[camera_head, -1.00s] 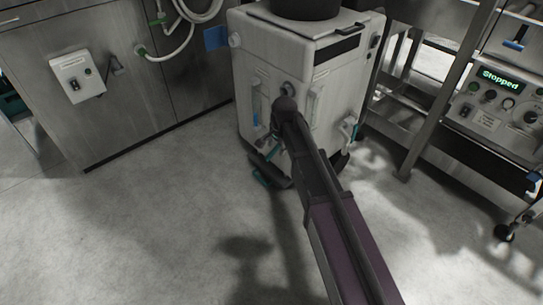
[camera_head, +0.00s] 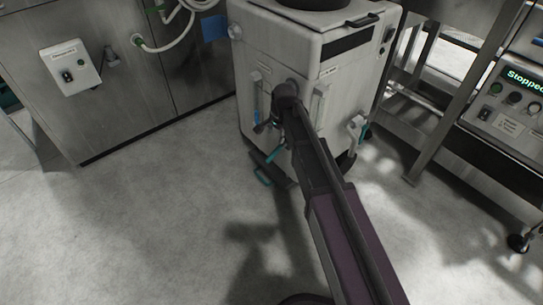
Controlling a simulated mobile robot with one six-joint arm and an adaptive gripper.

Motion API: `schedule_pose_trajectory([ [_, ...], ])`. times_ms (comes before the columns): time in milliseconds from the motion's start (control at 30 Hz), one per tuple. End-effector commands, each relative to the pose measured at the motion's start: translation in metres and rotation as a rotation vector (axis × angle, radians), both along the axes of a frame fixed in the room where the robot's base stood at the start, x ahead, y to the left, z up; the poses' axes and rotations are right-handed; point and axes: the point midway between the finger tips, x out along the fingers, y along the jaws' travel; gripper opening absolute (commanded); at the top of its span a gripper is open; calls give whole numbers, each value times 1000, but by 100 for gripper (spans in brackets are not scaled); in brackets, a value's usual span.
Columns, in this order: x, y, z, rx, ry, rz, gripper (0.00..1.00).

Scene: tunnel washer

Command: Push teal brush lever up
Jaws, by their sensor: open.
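A white floor-cleaning machine (camera_head: 277,65) stands ahead, with its panel facing me. A teal lever-like part (camera_head: 275,153) shows low on its front, just left of my arm and partly covered by it. A teal pedal (camera_head: 263,175) sits below it near the floor. I cannot tell for certain which of these is the brush lever. My gripper (camera_head: 266,126) is a small dark shape at the end of my arm, in front of the panel and just above the teal part. It is open and looks empty. My wrist hides much of it, and contact cannot be made out.
A handle with a teal part (camera_head: 358,130) is on the machine's right side. A steel cabinet with a switch box (camera_head: 70,67) and hoses stands at left. A steel frame with a "Stopped" display (camera_head: 525,78) stands at right. The floor in front is clear.

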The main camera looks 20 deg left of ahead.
Motion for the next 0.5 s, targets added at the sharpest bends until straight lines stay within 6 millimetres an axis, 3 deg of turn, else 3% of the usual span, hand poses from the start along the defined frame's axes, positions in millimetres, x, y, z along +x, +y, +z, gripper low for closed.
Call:
schedule_pose_trajectory([
  [500,1,3,-17,0,0,1,64],
])
